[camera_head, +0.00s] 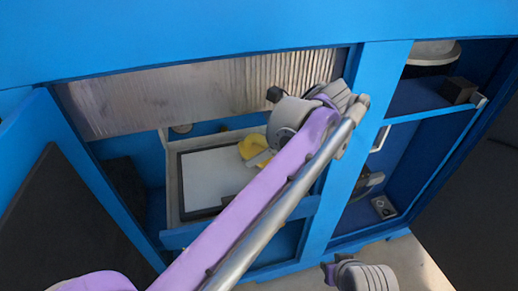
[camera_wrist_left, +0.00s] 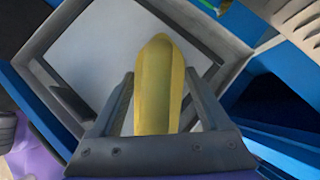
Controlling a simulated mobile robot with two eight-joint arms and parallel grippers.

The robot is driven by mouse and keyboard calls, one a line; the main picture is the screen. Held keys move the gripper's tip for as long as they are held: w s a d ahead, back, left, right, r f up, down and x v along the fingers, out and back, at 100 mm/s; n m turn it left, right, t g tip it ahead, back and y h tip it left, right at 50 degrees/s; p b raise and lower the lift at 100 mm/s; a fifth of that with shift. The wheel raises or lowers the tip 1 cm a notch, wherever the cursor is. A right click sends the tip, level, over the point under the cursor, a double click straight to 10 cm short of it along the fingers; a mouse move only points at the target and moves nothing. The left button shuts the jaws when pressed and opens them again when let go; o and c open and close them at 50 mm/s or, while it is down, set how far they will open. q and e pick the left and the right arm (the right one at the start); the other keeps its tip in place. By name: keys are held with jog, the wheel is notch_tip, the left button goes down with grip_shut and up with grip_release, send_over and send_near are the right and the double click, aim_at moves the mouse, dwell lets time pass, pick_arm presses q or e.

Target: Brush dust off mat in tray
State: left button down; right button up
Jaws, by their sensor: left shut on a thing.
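The tray (camera_head: 171,190) is an open box with pale walls inside the blue cabinet. A flat white-grey mat (camera_head: 212,172) with a dark border lies in it. The mat also fills much of the left wrist view (camera_wrist_left: 105,50). My left gripper (camera_wrist_left: 158,90) is shut on a yellow handle, seemingly the brush (camera_wrist_left: 157,85), which also shows over the tray's far right part in the head view (camera_head: 250,147). The brush's far end is over the mat; I cannot tell whether it touches. No dust can be made out.
A blue door (camera_head: 75,200) with a dark panel stands open at the left. A blue post (camera_head: 362,150) rises close to the right of my left wrist. Beyond it is a blue compartment with a dark box (camera_head: 458,90). A ribbed panel (camera_head: 200,95) closes the back.

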pick_arm(q)
jog(key=shift+s+a+f, duration=0.1)
jog(key=shift+s+a, duration=0.1)
jog(key=shift+a, duration=0.4)
jog(key=shift+s+a, duration=0.15)
jog(key=shift+a, duration=0.55)
jog(key=shift+s+a, duration=0.25)
jog(key=shift+a, duration=0.45)
jog(key=shift+s+a, duration=0.2)
jog(key=shift+a, duration=0.45)
jog(key=shift+s+a, duration=0.2)
jog(key=shift+a, duration=0.6)
jog(key=shift+s+a, duration=0.15)
jog(key=shift+a, duration=0.6)
pick_arm(e)
jog(key=shift+s+d+f, duration=0.1)
jog(key=shift+d+f, duration=0.05)
jog(key=shift+f, duration=0.1)
pick_arm(q)
jog(key=shift+d, duration=0.1)
